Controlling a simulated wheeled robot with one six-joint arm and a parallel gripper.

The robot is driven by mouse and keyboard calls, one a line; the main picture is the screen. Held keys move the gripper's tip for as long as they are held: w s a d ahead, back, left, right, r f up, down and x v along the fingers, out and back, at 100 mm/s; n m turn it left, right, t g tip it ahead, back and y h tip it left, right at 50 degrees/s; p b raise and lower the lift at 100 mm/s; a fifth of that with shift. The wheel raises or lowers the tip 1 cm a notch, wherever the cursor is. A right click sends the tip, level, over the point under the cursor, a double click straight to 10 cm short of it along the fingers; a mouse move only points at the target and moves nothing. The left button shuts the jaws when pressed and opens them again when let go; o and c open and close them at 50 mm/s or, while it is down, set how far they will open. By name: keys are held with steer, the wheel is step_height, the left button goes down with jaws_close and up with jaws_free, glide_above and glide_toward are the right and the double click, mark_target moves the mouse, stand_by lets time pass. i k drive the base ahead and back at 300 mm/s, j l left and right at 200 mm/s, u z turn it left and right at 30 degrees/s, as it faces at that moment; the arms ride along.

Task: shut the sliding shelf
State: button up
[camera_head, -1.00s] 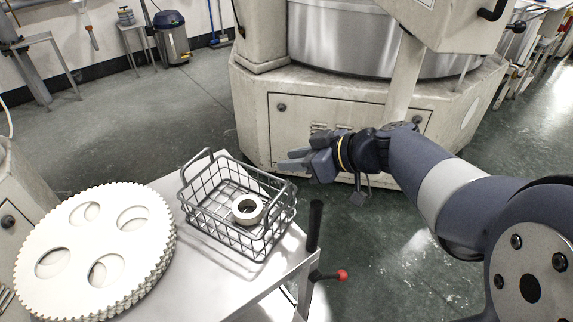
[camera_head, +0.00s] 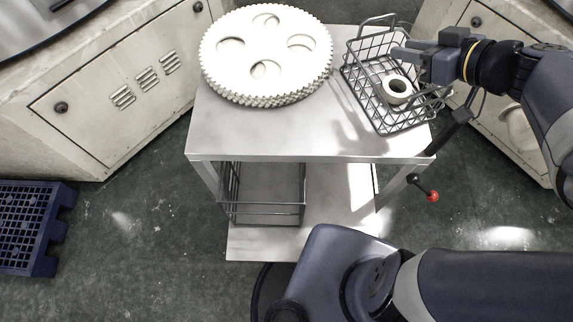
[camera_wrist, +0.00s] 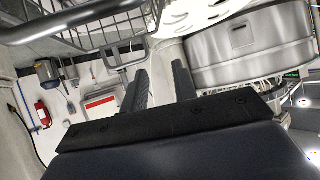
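The sliding shelf (camera_head: 330,240) is the pale lower shelf of the metal cart in the head view. It sticks out from under the tabletop (camera_head: 270,135) toward me. A wire basket (camera_head: 262,208) stands on its left part, partly hidden under the tabletop. My gripper (camera_head: 402,50) is above the cart's right side, over the wire basket on top, well away from the shelf. In the wrist view its two fingers (camera_wrist: 160,85) stand apart with nothing between them. My own body hides some floor in front of the shelf.
On the tabletop are a stack of toothed white discs (camera_head: 230,65) and a wire basket (camera_head: 385,125) holding a pale ring (camera_head: 397,90). A lever with a red knob (camera_head: 433,196) juts out at the right. A blue pallet (camera_head: 30,225) lies left; floor between is clear.

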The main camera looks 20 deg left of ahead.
mark_target(274, 209)
steer(key=i+u, duration=0.1)
steer(key=u, duration=1.2)
